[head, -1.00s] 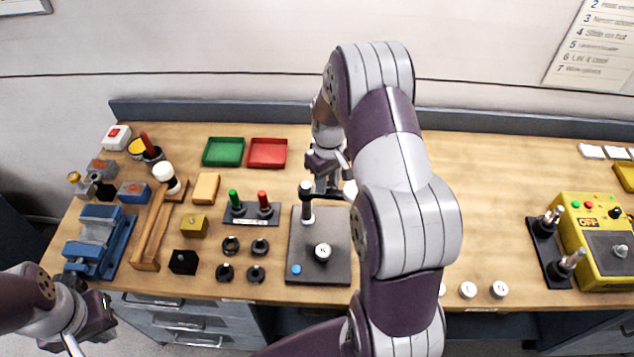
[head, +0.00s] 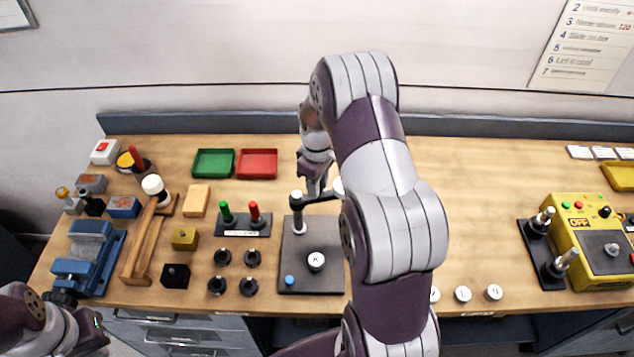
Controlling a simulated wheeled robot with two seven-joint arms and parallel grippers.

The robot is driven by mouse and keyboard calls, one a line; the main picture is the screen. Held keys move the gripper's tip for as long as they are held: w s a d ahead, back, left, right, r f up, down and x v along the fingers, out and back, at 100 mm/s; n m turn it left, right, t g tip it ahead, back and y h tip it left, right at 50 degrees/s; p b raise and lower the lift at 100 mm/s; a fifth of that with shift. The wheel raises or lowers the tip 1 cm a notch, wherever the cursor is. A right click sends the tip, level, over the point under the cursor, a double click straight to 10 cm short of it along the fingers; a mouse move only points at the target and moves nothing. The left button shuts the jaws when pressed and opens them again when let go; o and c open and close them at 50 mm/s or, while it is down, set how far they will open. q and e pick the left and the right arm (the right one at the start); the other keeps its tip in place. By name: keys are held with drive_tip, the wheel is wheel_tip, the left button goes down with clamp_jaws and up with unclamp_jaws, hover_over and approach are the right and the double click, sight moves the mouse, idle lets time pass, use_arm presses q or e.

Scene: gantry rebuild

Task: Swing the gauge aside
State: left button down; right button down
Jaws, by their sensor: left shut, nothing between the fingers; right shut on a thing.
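The gauge is a post (head: 298,219) with a dark swing arm (head: 319,196), standing at the back left of a dark base plate (head: 301,275). The arm points right and slightly toward the back, away from the middle of the plate. A white round part (head: 338,186) shows at its far end, partly hidden by my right arm. A white knob marked K (head: 316,261) stands uncovered on the plate. My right gripper (head: 315,190) is shut on the swing arm, near the post; its fingertips are small in view. My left gripper (head: 97,343) is shut and empty at the lower left.
Green (head: 213,163) and red (head: 257,164) trays lie behind. A holder with green and red pegs (head: 243,229) and several black rings stand left of the plate. A blue vise (head: 90,258) is far left. A yellow control box (head: 590,240) is at right. Bench right of my arm is mostly clear.

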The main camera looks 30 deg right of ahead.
drive_tip(key=shift+w+d+r, duration=0.1)
drive_tip(key=shift+w+r, duration=0.05)
drive_tip(key=shift+r, duration=0.1)
drive_tip(key=c, duration=1.1)
unclamp_jaws()
drive_tip(key=shift+f, duration=0.1)
wheel_tip(320, 180, up, 6)
drive_tip(key=b, duration=0.2)
drive_tip(key=shift+b, duration=0.35)
drive_tip(key=r+p, duration=0.1)
drive_tip(key=r, duration=0.2)
drive_tip(key=r+p, duration=0.2)
drive_tip(key=r, duration=0.1)
drive_tip(key=shift+s+r, duration=0.2)
drive_tip(key=shift+r, duration=0.2)
